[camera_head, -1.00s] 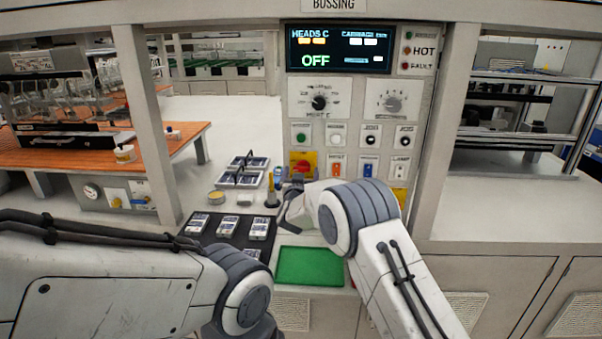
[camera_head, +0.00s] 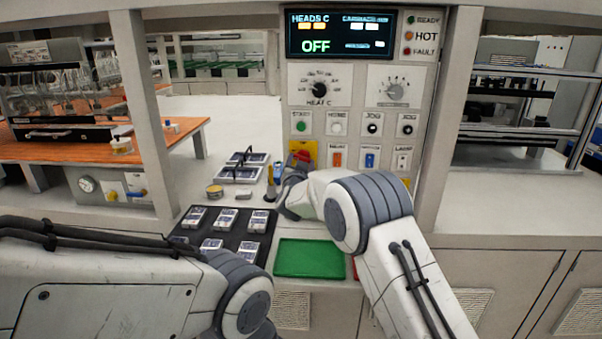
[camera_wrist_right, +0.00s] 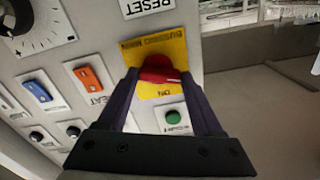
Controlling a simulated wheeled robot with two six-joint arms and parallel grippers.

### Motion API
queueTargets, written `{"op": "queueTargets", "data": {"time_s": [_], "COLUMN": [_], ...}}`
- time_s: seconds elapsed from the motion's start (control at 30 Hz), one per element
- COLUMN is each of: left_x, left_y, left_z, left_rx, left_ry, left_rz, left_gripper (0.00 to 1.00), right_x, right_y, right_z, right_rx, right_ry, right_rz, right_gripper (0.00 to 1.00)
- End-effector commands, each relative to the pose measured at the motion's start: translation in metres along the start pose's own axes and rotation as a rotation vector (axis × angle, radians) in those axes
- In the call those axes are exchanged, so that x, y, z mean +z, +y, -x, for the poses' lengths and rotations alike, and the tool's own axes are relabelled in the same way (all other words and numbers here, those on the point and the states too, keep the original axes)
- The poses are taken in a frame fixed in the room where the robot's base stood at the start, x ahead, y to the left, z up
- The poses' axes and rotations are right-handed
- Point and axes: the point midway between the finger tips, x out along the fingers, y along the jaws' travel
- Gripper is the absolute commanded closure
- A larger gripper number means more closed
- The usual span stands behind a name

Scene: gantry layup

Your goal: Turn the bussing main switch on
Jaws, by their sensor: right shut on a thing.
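The bussing main switch is a red rotary knob on a yellow plate (camera_head: 293,158), low at the left of the control panel. In the right wrist view the red knob (camera_wrist_right: 158,70) sits between the fingertips, in front of the yellow plate lettered "BUSSING MAIN" and "ON" (camera_wrist_right: 172,45). My right gripper (camera_wrist_right: 158,78) is shut on the knob. In the head view my right gripper (camera_head: 292,172) reaches the panel and hides part of the switch. The display (camera_head: 340,34) reads "OFF". My left arm crosses the lower left; its gripper is out of sight.
Beside the switch are orange (camera_wrist_right: 88,78) and blue (camera_wrist_right: 38,90) rockers and the green start button (camera_wrist_right: 173,117). Below the panel lie a green mat (camera_head: 309,259) and a black tray of packs (camera_head: 228,248). A tan-and-dark upright tool (camera_head: 270,185) stands close to my right gripper.

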Motion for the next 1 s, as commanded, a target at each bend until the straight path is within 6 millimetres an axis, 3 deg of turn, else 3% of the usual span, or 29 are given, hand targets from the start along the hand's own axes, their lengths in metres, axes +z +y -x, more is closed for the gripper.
{"op": "queueTargets", "data": {"time_s": [0.03,0.3,1.0], "left_x": [0.001,0.003,0.006], "left_y": [-0.001,-0.004,-0.008], "left_z": [-0.015,-0.049,-0.115], "left_rx": [0.000,0.000,0.000], "left_ry": [0.000,0.000,0.000], "left_rz": [0.000,0.000,0.000], "left_gripper": [0.50,0.50,0.50], "right_x": [0.005,0.004,0.001], "right_y": [0.002,0.002,0.003], "right_z": [0.000,0.000,0.000], "right_rx": [-0.001,-0.001,-0.001], "right_ry": [0.004,0.004,0.002], "right_rz": [-0.047,-0.306,-0.960], "right_gripper": [0.88,0.88,0.88]}}
